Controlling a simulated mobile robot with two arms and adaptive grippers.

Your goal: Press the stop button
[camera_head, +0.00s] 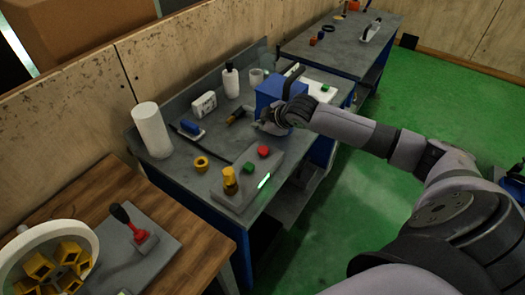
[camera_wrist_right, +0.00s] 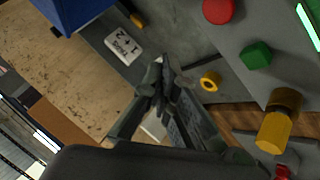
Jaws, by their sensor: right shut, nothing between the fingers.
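The round red button (camera_head: 264,151) stands on a grey panel (camera_head: 235,197) on the blue-framed bench. A green button (camera_head: 249,168) sits beside it, and a yellow knob (camera_head: 230,181) stands on the same panel. In the right wrist view the red button (camera_wrist_right: 218,10) is at the top edge, with the green button (camera_wrist_right: 256,55) below it. My right gripper (camera_head: 265,127) is shut and empty, above the bench just behind the red button and apart from it. Its fingers (camera_wrist_right: 160,78) meet in the middle of the wrist view. My left gripper is not in view.
A blue box (camera_head: 272,90) stands close beside the right gripper. A yellow ring (camera_head: 201,164), a white cylinder (camera_head: 152,130), a white bottle (camera_head: 231,80) and a white labelled block (camera_head: 203,105) are also on the bench. A wooden table (camera_head: 185,262) adjoins at the front left.

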